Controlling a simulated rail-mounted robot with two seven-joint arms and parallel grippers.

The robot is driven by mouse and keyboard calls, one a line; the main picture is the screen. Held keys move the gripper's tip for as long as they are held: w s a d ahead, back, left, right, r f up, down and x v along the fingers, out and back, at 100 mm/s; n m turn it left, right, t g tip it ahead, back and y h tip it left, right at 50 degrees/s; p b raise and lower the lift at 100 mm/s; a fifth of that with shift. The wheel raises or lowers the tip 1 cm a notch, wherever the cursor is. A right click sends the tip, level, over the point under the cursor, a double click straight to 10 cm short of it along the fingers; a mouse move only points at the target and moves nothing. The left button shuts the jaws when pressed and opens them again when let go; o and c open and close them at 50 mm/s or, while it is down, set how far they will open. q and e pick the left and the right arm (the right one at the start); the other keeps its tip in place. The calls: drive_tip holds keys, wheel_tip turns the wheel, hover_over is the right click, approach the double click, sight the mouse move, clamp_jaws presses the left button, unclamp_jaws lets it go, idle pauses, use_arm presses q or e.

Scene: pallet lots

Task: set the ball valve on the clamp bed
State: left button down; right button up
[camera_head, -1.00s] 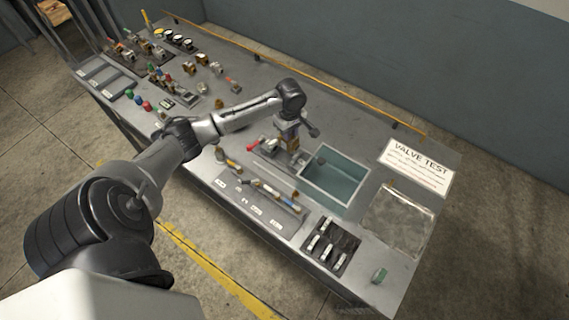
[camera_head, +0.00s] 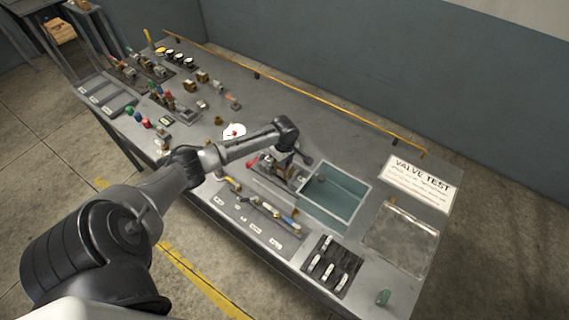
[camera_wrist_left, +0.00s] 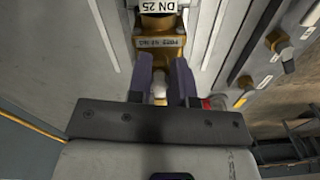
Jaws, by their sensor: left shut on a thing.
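The ball valve (camera_wrist_left: 160,42) is a brass body with a "DN 25" label and a second small printed label. My left gripper (camera_wrist_left: 162,85) is shut on it, with one dark finger on either side. In the head view my left gripper (camera_head: 284,166) points down at the work table, just left of the water basin. The valve is mostly hidden there by the wrist and hand. The clamp bed seems to be the grey fixture (camera_head: 296,179) under the hand, partly covered; I cannot tell whether the valve touches it. My right gripper is out of view.
A water-filled basin (camera_head: 335,196) lies close right of the hand. A "VALVE TEST" sign (camera_head: 420,181), a clear tray (camera_head: 401,237) and a dark slotted tray (camera_head: 331,267) are farther right. Several valves and fittings stand at the left. A yellow rail (camera_head: 330,99) runs along the back.

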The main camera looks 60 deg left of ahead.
use_arm(q)
drive_tip(key=shift+f, duration=0.6)
drive_tip(key=shift+f, duration=0.15)
drive_tip(key=c, duration=1)
unclamp_jaws()
drive_tip(key=shift+c, duration=0.2)
wheel_tip(320, 180, up, 12)
drive_tip(key=p, duration=0.1)
